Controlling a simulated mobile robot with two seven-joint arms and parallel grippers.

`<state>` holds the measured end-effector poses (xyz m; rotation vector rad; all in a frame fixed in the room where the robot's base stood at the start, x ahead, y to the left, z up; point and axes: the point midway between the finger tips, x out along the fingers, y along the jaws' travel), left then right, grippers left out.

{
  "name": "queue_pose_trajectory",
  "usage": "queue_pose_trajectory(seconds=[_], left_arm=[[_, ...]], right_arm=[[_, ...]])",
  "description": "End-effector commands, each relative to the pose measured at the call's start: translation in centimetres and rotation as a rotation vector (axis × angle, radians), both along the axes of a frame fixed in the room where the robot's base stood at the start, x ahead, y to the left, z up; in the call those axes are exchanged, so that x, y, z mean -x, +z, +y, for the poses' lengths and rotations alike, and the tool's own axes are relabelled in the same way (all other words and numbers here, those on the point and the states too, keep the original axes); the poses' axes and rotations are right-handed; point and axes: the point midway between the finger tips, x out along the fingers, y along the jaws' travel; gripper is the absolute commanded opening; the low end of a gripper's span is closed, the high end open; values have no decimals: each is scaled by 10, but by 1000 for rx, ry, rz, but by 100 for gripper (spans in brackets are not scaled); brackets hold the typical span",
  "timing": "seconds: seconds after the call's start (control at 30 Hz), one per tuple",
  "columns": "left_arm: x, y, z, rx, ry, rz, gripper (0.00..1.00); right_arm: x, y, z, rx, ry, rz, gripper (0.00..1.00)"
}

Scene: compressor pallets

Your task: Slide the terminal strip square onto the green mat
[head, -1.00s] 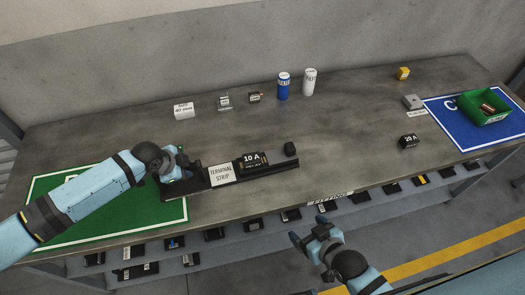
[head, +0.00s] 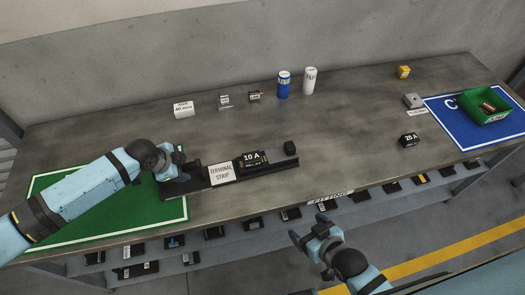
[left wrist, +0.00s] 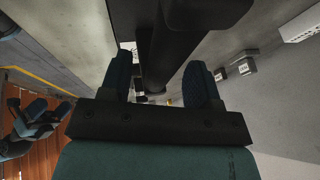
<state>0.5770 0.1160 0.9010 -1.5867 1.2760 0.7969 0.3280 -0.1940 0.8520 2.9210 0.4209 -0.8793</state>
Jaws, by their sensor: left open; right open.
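The terminal strip (head: 275,173) is a long black rail with a white "TERMINAL STRIP" label (head: 221,174) and a 10 A relay (head: 254,160) on it. It lies on the grey table near the front edge, with its left end reaching over the right part of the green mat (head: 120,222). My left gripper (head: 172,174) is at that left end, jaws open. In the left wrist view a dark bar runs between its two fingers; contact cannot be told. My arm hides part of the mat. My right gripper (head: 308,240) is open and empty in front of the table edge.
A 25 A block (head: 409,139), a blue mat (head: 462,132) and a green bin (head: 487,118) are at the right. Blue (head: 283,86) and white (head: 309,80) cans stand at the back. The table's middle is clear.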

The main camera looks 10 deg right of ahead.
Motion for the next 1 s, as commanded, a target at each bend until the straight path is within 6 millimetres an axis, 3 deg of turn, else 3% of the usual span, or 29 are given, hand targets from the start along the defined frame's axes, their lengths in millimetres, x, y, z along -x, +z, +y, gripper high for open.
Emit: queue_pose_trajectory(seconds=[0.3,0.5,0.87,1.0], left_arm=[[17,60,27,-1,1,-1,56],[25,84,37,-2,-1,1,56],[27,90,38,2,1,2,56],[38,83,19,64,24,-4,56]], right_arm=[[0,0,0,-1,-1,0,84],[0,0,0,-1,-1,0,84],[0,0,0,-1,-1,0,84],[0,2,0,-1,-1,1,84]])
